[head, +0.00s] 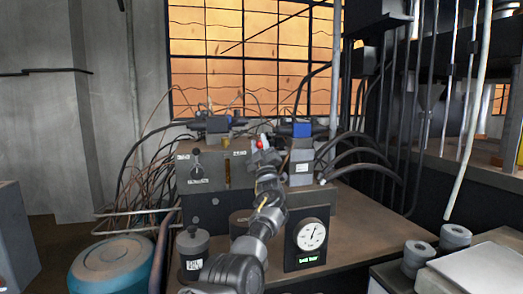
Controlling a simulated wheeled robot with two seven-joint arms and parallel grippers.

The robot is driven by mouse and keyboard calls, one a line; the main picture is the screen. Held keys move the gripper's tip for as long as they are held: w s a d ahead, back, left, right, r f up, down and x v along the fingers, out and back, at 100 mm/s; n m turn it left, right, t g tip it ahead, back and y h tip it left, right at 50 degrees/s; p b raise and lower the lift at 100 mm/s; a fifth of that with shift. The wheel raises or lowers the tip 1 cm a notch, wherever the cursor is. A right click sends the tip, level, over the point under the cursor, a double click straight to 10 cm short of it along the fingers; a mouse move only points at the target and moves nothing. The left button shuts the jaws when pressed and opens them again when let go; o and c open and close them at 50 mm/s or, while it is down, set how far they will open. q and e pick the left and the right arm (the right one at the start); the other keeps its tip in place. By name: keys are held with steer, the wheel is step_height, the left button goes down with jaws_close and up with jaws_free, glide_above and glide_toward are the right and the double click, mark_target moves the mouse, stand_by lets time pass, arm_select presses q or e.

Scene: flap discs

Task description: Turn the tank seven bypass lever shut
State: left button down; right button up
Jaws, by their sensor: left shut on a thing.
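A red-tipped lever (261,139) shows at the middle of the valve block, between the left box and the right grey unit. My left gripper (265,155) reaches up to it from the bottom of the head view and is shut on the lever. The gripper hides most of the lever, so its exact angle cannot be told. A second, dark lever (197,164) hangs on the labelled grey box (207,180) to the left. The small labels are too blurred to read. My right gripper is not in view.
A dial gauge (311,235) stands right of my left arm. A dark cylinder (192,250) stands left of it. A blue drum (112,265) is at the lower left. Black hoses (355,150) curve at the right. Bare bench (365,220) lies right of the gauge.

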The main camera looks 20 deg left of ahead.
arm_select(q)
steer(key=shift+f+n+g+y, duration=0.2)
steer(key=shift+n+g+y, duration=0.1)
steer(key=shift+n, duration=0.2)
steer(key=shift+b, duration=0.3)
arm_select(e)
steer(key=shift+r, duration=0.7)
arm_select(q)
steer(key=shift+w+f, duration=0.1)
steer(key=shift+f, duration=0.1)
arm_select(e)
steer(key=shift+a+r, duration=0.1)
arm_select(q)
steer(key=c, duration=1.1)
jaws_free()
steer(key=shift+r, duration=0.15)
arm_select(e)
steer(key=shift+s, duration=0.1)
arm_select(q)
steer(key=shift+d, duration=0.1)
steer(key=shift+s+d+f, duration=0.25)
steer(key=shift+s+f, duration=0.2)
steer(key=shift+f, duration=0.1)
steer(key=s+d, duration=0.8)
steer(key=s, duration=0.1)
steer(key=shift+r+b, duration=0.15)
steer(key=shift+b, duration=0.2)
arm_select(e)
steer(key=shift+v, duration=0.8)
